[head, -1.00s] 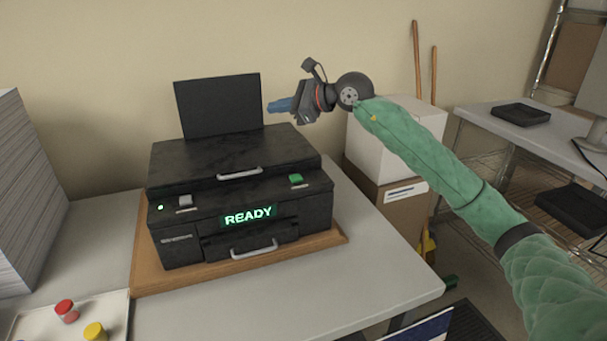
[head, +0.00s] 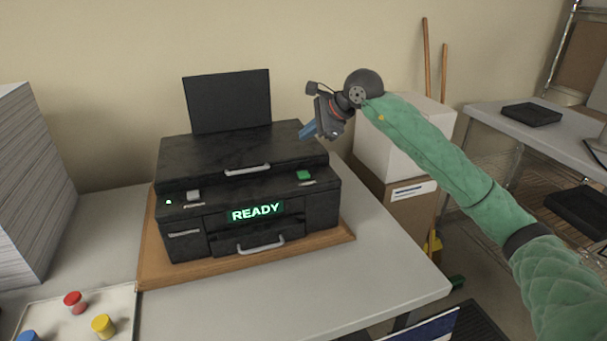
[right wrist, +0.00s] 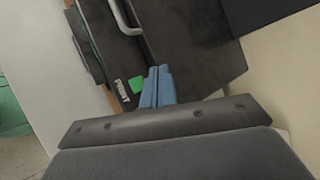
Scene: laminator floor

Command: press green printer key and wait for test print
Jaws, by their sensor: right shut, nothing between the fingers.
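The black printer (head: 190,243) stands on a wooden board (head: 150,273) on the grey table. Its display (head: 256,211) reads READY in green. The green key (head: 304,175) sits on the right of its top front ledge; in the right wrist view the green key (right wrist: 137,84) shows beside a PRINT label, just left of the blue fingertips. My right gripper (head: 307,131) is shut and empty, with blue fingers pointing down and left. It is above and behind the key, apart from it. My left gripper is out of view.
A paper stack (head: 35,180) stands at the left. A white tray (head: 122,300) with red, yellow and blue round pieces lies at the front left. White and brown boxes (head: 393,155) stand behind the table's right edge. The table front right of the printer is clear.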

